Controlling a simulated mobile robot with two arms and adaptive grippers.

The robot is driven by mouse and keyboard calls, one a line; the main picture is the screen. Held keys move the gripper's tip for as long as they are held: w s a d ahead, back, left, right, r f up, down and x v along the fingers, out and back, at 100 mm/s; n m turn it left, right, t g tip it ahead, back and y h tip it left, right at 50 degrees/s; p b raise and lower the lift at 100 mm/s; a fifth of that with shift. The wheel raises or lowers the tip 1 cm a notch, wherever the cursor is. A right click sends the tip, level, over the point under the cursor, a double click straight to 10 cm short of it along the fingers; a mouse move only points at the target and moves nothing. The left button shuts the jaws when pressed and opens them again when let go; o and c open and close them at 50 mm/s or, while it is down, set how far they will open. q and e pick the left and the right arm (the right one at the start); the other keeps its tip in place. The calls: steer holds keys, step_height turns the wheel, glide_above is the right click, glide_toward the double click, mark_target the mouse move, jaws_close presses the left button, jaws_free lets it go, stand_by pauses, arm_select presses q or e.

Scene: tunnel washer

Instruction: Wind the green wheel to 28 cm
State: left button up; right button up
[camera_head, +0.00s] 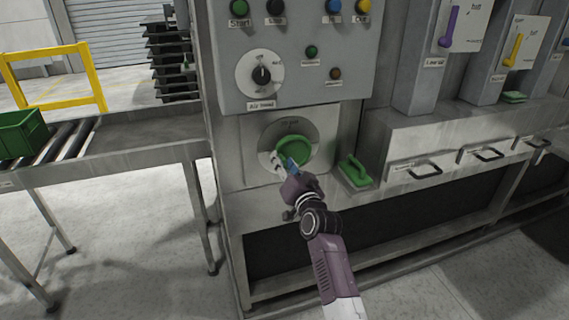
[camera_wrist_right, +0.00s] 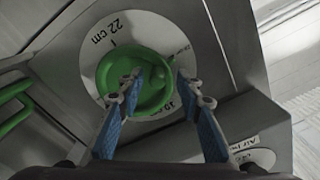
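The green wheel (camera_head: 295,150) sits on a pale round dial plate on the front of the grey machine. In the right wrist view the wheel (camera_wrist_right: 102,75) fills the middle of the dial, and a "22 cm" mark (camera_wrist_right: 99,33) reads upside down at its upper left. Another mark at the lower right is partly hidden by a finger. My right gripper (camera_wrist_right: 157,78) has its blue fingers apart over the wheel, with a raised part of the wheel between the tips. I cannot tell whether they touch it. In the head view my right gripper (camera_head: 289,164) covers the wheel's lower edge. My left gripper is out of view.
Above the wheel is a panel with a black selector knob (camera_head: 261,75) and several coloured buttons. A green handle (camera_head: 355,171) stands close to the wheel's right. Drawers with black handles (camera_head: 422,171) lie further right. A roller conveyor (camera_head: 70,138) with a green crate (camera_head: 22,134) is left.

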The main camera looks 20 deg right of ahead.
steer(key=shift+s+f, duration=0.1)
steer(key=shift+s, duration=0.05)
steer(key=s, duration=1.1)
steer(key=shift+s+d, duration=0.15)
steer(key=shift+s, duration=0.25)
